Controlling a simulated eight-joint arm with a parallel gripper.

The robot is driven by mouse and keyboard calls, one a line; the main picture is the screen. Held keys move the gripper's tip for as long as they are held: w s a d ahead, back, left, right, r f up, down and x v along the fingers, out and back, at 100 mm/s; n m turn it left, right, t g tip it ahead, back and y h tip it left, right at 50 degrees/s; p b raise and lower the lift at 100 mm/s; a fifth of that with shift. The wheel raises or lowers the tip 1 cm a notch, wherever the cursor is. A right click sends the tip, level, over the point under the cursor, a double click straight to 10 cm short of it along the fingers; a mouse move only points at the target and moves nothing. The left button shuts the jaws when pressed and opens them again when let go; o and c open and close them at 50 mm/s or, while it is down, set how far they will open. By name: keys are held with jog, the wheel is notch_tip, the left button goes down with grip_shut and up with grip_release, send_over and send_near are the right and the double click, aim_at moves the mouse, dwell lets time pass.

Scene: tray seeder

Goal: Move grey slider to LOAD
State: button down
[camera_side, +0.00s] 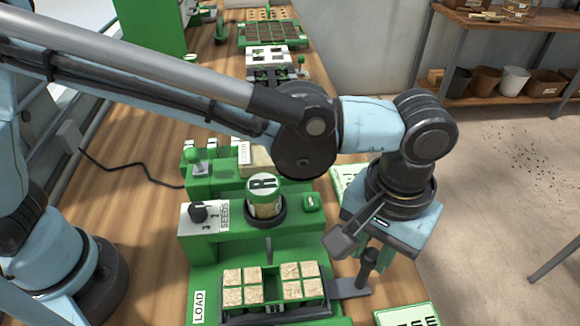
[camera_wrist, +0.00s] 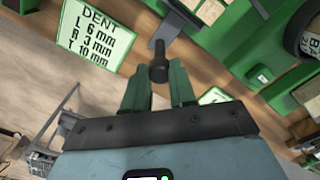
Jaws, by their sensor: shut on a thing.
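The grey slider (camera_side: 350,288) shows as a flat grey plate at the right end of the green machine (camera_side: 335,222), with a dark upright handle (camera_side: 368,268) on it. The slider's tray part holds several tan soil cells in two blocks. The LOAD label (camera_side: 199,307) is at the left end of the machine's front, away from the handle. My gripper (camera_side: 374,251) is over the right end, shut on the dark handle. In the wrist view the handle (camera_wrist: 159,64) stands between the two green fingers (camera_wrist: 158,84). The exact finger contact is partly hidden.
A seed jar marked R (camera_side: 265,205) and a SEEDS dial box (camera_side: 199,216) stand behind the tray. Other machines and trays stand farther back.

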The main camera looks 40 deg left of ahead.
jog(key=c, duration=0.9)
grip_release()
notch_tip(320, 180, up, 12)
jog(key=shift+r, duration=0.1)
jog(key=shift+a, duration=0.1)
jog(key=w+a+f+t+h, duration=0.1)
jog(key=w+a+t, duration=0.15)
jog(key=a, duration=0.75)
jog(key=w+a+t+h, duration=0.1)
jog(key=w+a, duration=0.2)
jog(key=a, duration=0.7)
jog(key=s+a+f+t, duration=0.1)
jog(key=a+f, duration=0.1)
jog(key=a, duration=0.3)
jog(key=s+a+f+t+y, duration=0.1)
jog(key=s+a+f, duration=0.1)
jog(key=a, duration=0.3)
jog(key=s+a+f+t+y, duration=0.1)
jog(key=s+a+f, duration=0.1)
jog(key=a, duration=0.3)
jog(key=shift+a+f+t, duration=0.3)
jog(key=shift+f+t, duration=0.05)
jog(key=shift+f, duration=0.4)
